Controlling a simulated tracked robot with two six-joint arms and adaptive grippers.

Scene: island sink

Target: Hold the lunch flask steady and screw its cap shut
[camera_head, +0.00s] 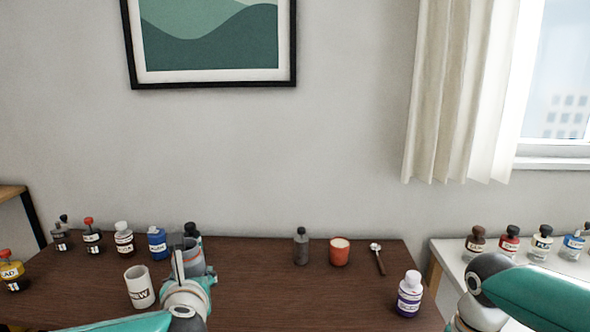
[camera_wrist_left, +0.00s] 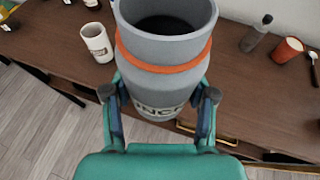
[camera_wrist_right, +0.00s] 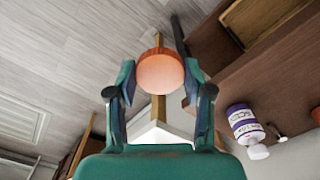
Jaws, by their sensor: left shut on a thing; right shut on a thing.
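The grey lunch flask (camera_wrist_left: 165,82) has an orange band, a partly hidden dark label and an open top with a dark inside. My left gripper (camera_wrist_left: 160,95) is shut around its body. In the head view the flask (camera_head: 193,257) shows behind my left gripper (camera_head: 182,265), upright or nearly so; whether it touches the table I cannot tell. My right gripper (camera_wrist_right: 160,84) is shut on a round orange cap (camera_wrist_right: 160,72), well apart from the flask. In the head view my right arm is at the lower right; its fingers and the cap are not visible there.
On the brown table (camera_head: 265,290) stand a white mug (camera_head: 139,287), a grey bottle (camera_head: 301,248), a red cup (camera_head: 339,252), a spoon (camera_head: 377,259) and a white-and-purple bottle (camera_head: 409,295). Several labelled jars line the left. The table's middle is clear.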

